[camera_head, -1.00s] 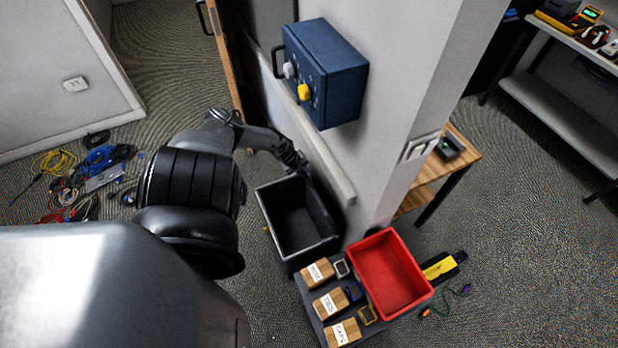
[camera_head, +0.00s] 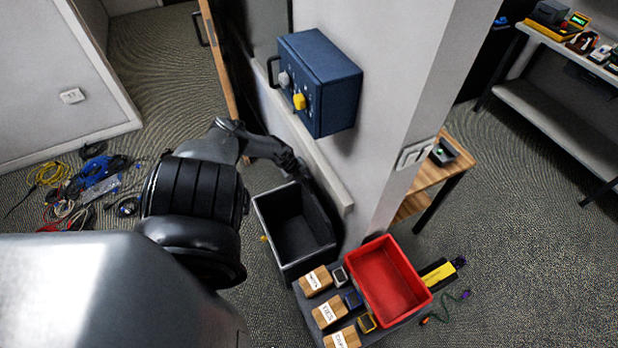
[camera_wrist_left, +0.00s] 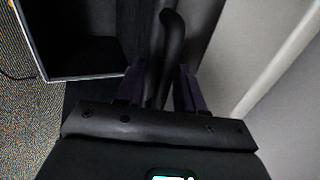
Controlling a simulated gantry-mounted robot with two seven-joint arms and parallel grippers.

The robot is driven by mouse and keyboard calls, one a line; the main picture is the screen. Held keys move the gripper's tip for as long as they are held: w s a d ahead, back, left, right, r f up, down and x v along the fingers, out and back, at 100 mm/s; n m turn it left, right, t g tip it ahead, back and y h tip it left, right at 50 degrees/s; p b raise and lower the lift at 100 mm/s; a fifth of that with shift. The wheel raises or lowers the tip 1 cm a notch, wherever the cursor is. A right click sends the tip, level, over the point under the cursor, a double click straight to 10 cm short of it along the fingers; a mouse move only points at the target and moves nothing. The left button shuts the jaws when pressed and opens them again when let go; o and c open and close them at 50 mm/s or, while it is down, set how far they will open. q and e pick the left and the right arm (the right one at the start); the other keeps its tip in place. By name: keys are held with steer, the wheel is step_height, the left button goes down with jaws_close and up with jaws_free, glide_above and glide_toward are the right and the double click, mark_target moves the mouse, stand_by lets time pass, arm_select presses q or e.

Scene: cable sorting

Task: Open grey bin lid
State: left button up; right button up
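The grey bin (camera_head: 276,238) stands on the floor against the wall, left of the red bin. Its dark inside shows from above, and a dark panel, seemingly its lid, stands up along the wall side. My left gripper (camera_head: 297,168) is at the bin's far edge beside the wall, its fingertips hard to make out there. In the left wrist view, the two dark purple fingers of my left gripper (camera_wrist_left: 160,75) are apart, with a curved black handle-like bar (camera_wrist_left: 170,35) between them. The bin's rim (camera_wrist_left: 85,77) shows to the left. My right gripper is not in view.
A blue wall box (camera_head: 325,80) with a yellow knob hangs above. Tangled cables (camera_head: 90,185) lie on the floor at left. A wooden shelf (camera_head: 445,180) stands right of the wall.

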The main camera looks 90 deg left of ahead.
arm_select(q)
steer(key=shift+r, duration=0.15)
steer(key=p+v, duration=0.6)
steer(key=v, duration=0.4)
steer(key=shift+s+r+p, duration=0.2)
steer(key=shift+p, duration=0.2)
